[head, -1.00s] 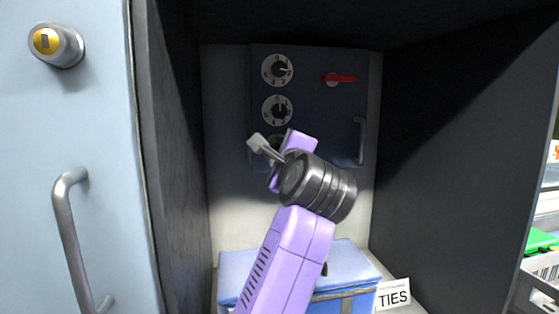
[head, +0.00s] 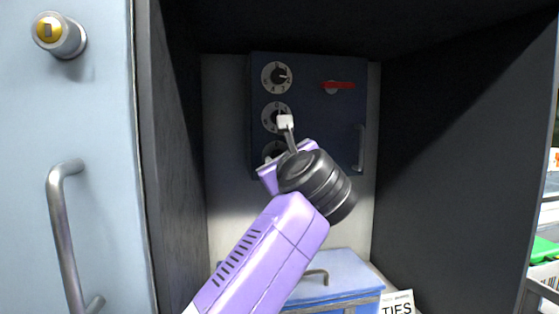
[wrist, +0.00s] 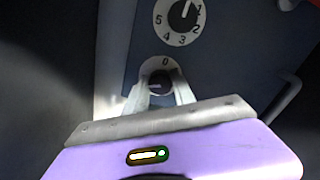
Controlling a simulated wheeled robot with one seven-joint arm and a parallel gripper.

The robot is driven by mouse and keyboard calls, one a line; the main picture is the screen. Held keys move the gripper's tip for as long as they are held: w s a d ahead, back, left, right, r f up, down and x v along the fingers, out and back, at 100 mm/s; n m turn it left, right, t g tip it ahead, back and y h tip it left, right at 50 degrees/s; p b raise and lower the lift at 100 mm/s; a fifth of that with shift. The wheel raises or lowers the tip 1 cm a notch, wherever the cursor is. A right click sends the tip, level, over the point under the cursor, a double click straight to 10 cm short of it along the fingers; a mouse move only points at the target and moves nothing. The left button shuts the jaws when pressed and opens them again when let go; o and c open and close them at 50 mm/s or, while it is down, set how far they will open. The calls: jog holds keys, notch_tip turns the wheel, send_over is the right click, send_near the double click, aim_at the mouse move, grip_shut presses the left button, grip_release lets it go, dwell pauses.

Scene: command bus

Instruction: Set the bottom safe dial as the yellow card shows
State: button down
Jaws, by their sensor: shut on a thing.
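The blue safe (head: 315,110) stands at the back of the dark cabinet. Its bottom dial (head: 270,149) is mostly hidden behind my gripper (head: 274,166) in the head view. In the wrist view the two grey fingers of my gripper (wrist: 160,92) are shut on the dark knob of the bottom dial (wrist: 162,66), one on each side. A 0 shows at the top of that dial. A pale mark shows on the knob, pointing roughly left in that view; the other numbers are hidden. No yellow card is in view.
The middle dial (head: 265,117) and top dial (head: 277,63) sit above it. A red lever (head: 342,85) and a handle (head: 359,148) are on the safe's right. A blue box (head: 345,270) and a TIES sign (head: 398,304) are below. Cabinet walls close in both sides.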

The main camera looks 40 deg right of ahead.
jog(key=shift+f, duration=0.2)
jog(key=c, duration=1.1)
grip_release()
jog(key=shift+r, duration=0.1)
jog(key=shift+o, duration=0.2)
jog(key=v, duration=0.7)
jog(key=shift+s+a+b, duration=0.2)
jog(key=shift+s+b, duration=0.15)
